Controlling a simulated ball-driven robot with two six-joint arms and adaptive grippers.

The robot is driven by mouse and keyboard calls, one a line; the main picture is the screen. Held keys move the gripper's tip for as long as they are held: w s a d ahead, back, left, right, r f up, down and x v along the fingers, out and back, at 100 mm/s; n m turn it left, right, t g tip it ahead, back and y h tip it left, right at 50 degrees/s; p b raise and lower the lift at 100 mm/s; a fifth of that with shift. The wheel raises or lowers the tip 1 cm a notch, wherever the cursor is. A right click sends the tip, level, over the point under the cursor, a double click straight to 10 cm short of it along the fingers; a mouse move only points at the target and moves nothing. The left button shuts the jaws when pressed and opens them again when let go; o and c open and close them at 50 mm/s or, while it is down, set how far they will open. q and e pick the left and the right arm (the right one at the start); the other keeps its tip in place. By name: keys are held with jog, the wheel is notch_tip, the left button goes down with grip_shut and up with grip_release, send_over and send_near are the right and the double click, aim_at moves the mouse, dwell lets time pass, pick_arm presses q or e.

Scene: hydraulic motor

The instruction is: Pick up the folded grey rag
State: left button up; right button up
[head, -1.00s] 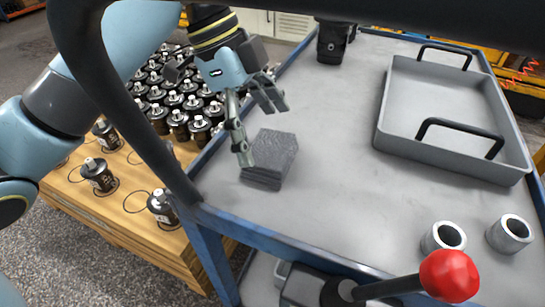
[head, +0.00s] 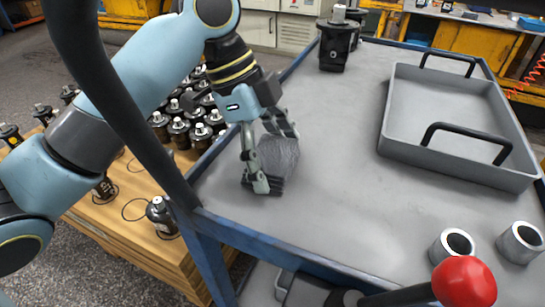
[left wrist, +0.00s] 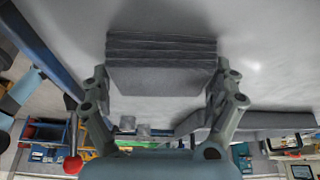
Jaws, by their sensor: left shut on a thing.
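The folded grey rag (head: 281,152) is at the left side of the grey cart top (head: 350,205). My left gripper (head: 278,162) comes down over it with one finger on each side and is shut on it. In the left wrist view the rag (left wrist: 161,50) shows its stacked folds between the two fingers. Part of the rag is hidden behind the near finger in the head view. I cannot tell whether it is clear of the cart top. My right gripper is not in view.
A grey tray (head: 455,115) with black handles stands at the right. A black motor (head: 335,45) stands at the back, and two metal sleeves (head: 452,247) (head: 520,242) at the front right. Several motors fill a wooden pallet (head: 105,225) left of the cart. The cart's middle is clear.

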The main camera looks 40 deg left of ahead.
aim_at(273, 153)
pick_arm(q)
notch_tip(273, 153, up, 10)
jog(key=p, duration=0.3)
jog(key=shift+f+p, duration=0.25)
jog(key=shift+p, duration=0.15)
jog(key=shift+r, duration=0.3)
jog(key=o, duration=0.6)
jog(key=c, duration=0.4)
jog(key=shift+c, duration=0.3)
